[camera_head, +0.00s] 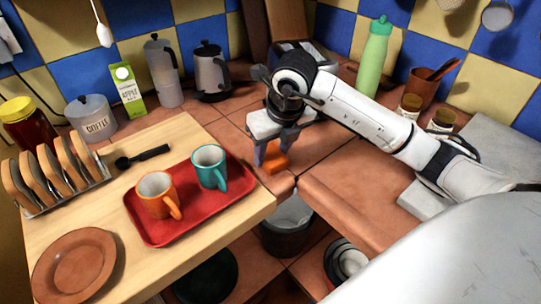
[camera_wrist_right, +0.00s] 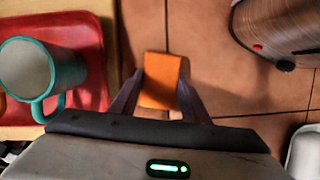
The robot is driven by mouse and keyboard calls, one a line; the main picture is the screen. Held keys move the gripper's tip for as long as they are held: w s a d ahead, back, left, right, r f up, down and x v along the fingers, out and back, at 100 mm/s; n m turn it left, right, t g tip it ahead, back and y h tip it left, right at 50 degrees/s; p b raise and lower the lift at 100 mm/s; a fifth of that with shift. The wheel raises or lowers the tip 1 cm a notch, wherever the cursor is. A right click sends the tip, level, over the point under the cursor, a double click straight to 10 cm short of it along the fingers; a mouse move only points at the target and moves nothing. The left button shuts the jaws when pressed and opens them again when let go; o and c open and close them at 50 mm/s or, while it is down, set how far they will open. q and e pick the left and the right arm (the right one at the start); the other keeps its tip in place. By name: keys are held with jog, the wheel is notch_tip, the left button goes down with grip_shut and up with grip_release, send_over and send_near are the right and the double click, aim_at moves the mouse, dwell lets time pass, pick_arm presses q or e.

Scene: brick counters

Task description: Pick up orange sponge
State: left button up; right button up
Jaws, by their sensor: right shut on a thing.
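The orange sponge (camera_head: 276,161) is on or just above the tiled counter, between the fingers of my right gripper (camera_head: 270,155). In the right wrist view the sponge (camera_wrist_right: 162,80) stands out between the two dark fingertips (camera_wrist_right: 160,88), which touch its sides. My right gripper is shut on it and points down. I cannot tell whether the sponge is clear of the tiles. My left gripper is not in view.
Left of the sponge, a red tray (camera_head: 152,232) with an orange mug (camera_head: 156,195) and a teal mug (camera_head: 209,167) lies on a wooden board (camera_head: 95,215). A bin (camera_head: 286,235) stands below the counter's corner. A toaster (camera_wrist_right: 285,25) is close by.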

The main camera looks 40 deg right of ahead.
aim_at(272, 154)
notch_tip(272, 154, up, 10)
dwell(0.6)
